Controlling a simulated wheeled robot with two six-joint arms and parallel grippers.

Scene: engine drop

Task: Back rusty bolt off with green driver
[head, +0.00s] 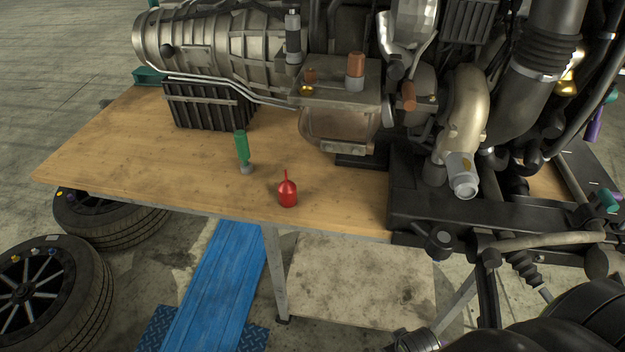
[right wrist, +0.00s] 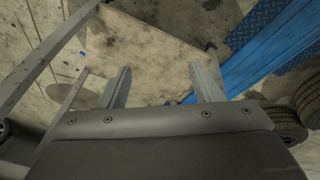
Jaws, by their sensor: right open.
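The green driver (head: 242,148) stands upright on the wooden workbench, its green handle up and its grey end down on the wood. Rust-coloured parts show on the engine: a brown one (head: 309,76) and a larger orange-brown one on a grey collar (head: 355,65) on top of the housing, and another (head: 408,96) to the right. I cannot tell which is the rusty bolt. My right gripper (right wrist: 163,88) is open and empty in the right wrist view, its two fingers apart over the floor area. My left gripper is not in view.
A red oil can (head: 288,193) stands near the front edge of the workbench (head: 110,150), right of the driver. The engine (head: 225,45) fills the back and right. Tyres (head: 40,300) and a blue ramp (head: 215,290) lie on the floor. The bench's left part is clear.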

